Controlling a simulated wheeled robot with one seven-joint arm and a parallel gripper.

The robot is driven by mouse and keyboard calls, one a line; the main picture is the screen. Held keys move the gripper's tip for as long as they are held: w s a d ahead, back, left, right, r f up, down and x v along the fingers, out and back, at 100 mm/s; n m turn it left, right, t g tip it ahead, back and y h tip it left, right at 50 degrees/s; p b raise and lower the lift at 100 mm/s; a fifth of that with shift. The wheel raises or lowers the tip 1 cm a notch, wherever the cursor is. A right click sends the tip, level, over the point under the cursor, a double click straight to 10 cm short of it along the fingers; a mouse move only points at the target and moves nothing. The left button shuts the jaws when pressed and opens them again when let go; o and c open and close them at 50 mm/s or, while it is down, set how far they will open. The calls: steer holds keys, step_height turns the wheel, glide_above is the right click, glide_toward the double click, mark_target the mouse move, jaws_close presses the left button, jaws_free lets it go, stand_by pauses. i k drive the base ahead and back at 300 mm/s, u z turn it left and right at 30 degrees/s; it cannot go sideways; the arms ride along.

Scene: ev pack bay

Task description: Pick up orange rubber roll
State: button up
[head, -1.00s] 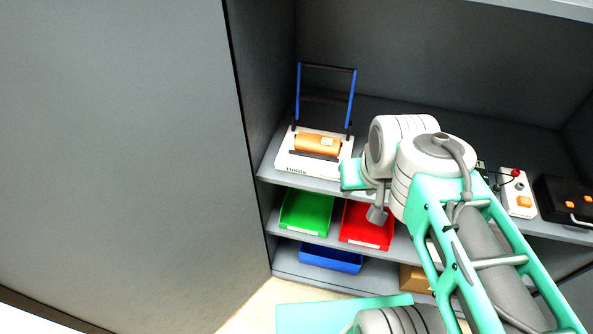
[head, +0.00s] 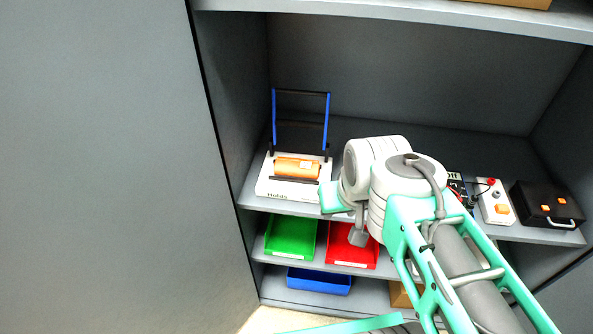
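The orange rubber roll (head: 297,168) lies on its side in a white holder (head: 268,187) with a blue-sided frame standing behind it. The holder sits at the left end of the upper shelf. My arm reaches in from the lower right, and its wrist is to the right of the roll. My gripper's fingers are hidden behind the wrist or too unclear to make out, so I cannot tell whether they are open or shut. The roll rests in the holder, apart from my arm.
A green bin (head: 291,236), a red bin (head: 350,254) and a blue bin (head: 320,281) sit on the lower shelves. A white box with a red button (head: 495,203) and a black case (head: 545,205) stand right of my arm. The cabinet side wall (head: 232,110) is close left of the holder.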

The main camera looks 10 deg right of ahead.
mark_target(305, 168)
steer(key=u, duration=2.35)
steer(key=k, duration=0.95)
steer(key=z, duration=1.2)
steer(key=i, duration=0.65)
steer(key=u, duration=0.25)
